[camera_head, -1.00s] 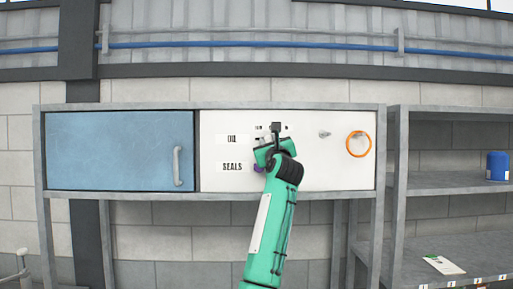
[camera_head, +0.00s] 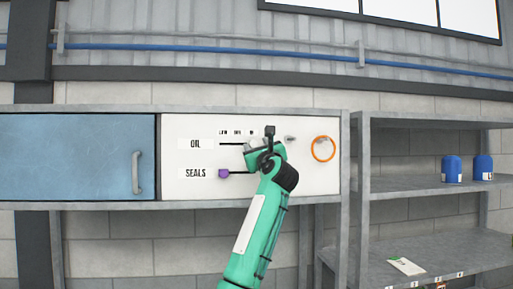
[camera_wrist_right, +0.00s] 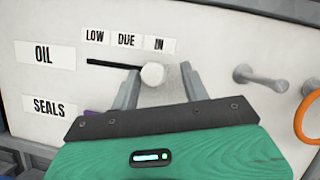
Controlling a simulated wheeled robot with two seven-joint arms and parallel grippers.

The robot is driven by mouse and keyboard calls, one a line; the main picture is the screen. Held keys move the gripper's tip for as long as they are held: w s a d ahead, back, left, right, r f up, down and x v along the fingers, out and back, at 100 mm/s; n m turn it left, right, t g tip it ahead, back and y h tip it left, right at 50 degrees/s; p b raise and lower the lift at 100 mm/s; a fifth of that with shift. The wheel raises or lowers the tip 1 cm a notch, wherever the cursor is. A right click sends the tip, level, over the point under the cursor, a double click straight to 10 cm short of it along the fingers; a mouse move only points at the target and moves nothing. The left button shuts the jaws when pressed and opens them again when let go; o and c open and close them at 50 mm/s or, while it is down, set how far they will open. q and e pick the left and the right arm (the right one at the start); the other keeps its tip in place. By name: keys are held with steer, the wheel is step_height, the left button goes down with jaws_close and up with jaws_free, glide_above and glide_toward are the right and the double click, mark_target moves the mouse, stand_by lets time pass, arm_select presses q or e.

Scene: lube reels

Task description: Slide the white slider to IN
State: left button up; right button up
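The white slider knob (camera_wrist_right: 153,74) sits at the right end of the visible dark slot in the OIL row, just below the IN label (camera_wrist_right: 158,44). My right gripper (camera_wrist_right: 160,69) is open, with one finger on each side of the knob. A gap shows on the knob's right; the left finger is close to it, and I cannot tell if they touch. In the head view my right gripper (camera_head: 256,148) is at the panel and largely covers the knob. My left gripper is not in view.
The white panel (camera_head: 310,180) also carries a purple slider (camera_head: 224,174) in the SEALS row, a grey peg (camera_head: 290,139) and an orange ring (camera_head: 323,149). A blue door (camera_head: 80,155) is to the left. Shelves with blue containers (camera_head: 452,169) stand at the right.

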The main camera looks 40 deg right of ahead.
steer(key=shift+a, duration=0.1)
steer(key=shift+a+f, duration=0.15)
arm_select(q)
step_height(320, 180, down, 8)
steer(key=b, duration=0.7)
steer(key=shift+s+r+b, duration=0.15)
steer(key=shift+b, duration=0.2)
arm_select(e)
steer(key=v, duration=1.3)
steer(key=shift+s, duration=0.35)
steer(key=shift+w+f, duration=0.1)
steer(key=shift+f, duration=0.05)
